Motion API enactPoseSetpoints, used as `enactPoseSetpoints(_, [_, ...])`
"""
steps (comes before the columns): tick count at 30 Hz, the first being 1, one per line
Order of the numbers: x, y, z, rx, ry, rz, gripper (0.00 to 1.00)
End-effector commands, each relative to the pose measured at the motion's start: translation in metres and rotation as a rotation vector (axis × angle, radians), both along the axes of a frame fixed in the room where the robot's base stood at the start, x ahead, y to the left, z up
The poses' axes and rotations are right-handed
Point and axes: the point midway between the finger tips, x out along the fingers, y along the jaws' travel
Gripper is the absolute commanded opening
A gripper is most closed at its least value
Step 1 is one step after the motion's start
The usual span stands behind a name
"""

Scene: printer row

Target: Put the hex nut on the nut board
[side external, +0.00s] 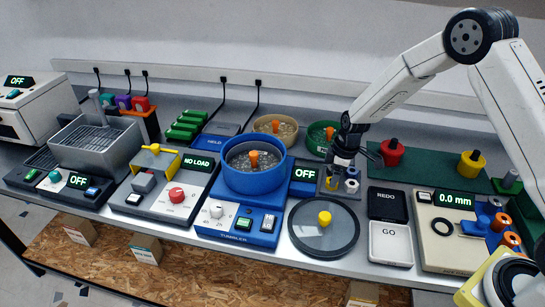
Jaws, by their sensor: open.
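My gripper (346,160) is open and hangs low over a small grey board (337,193), just right of the OFF display. This board appears to be the nut board. A white round piece (352,173) and a blue-and-white piece (351,186) stand at its right side, close to the fingers. Either could be a nut, but they are too small to tell. The fingers and wrist hide part of the board. I cannot make out the hex nut for certain, nor whether a finger touches anything.
A blue tumbler (254,176) with a bowl stands left of the board. A round dark lid (323,240) with a yellow knob lies in front. REDO (387,203) and GO (391,250) pads and a 0.0 mm gauge (440,258) are right. A green mat (430,180) lies behind these.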

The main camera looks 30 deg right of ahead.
Motion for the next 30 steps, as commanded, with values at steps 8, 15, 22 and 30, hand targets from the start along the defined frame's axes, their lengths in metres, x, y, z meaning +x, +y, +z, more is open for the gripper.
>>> enactPoseSetpoints(8, [-0.004, -0.004, 0.036, -0.001, -0.002, 0.001, 0.71])
enactPoseSetpoints(15, [-0.007, -0.007, 0.07, 0.0, -0.001, 0.0, 0.71])
enactPoseSetpoints(22, [-0.01, -0.01, 0.094, 0.0, 0.0, 0.001, 0.71])
enactPoseSetpoints(30, [-0.012, -0.011, 0.103, 0.0, 0.001, 0.0, 0.71])
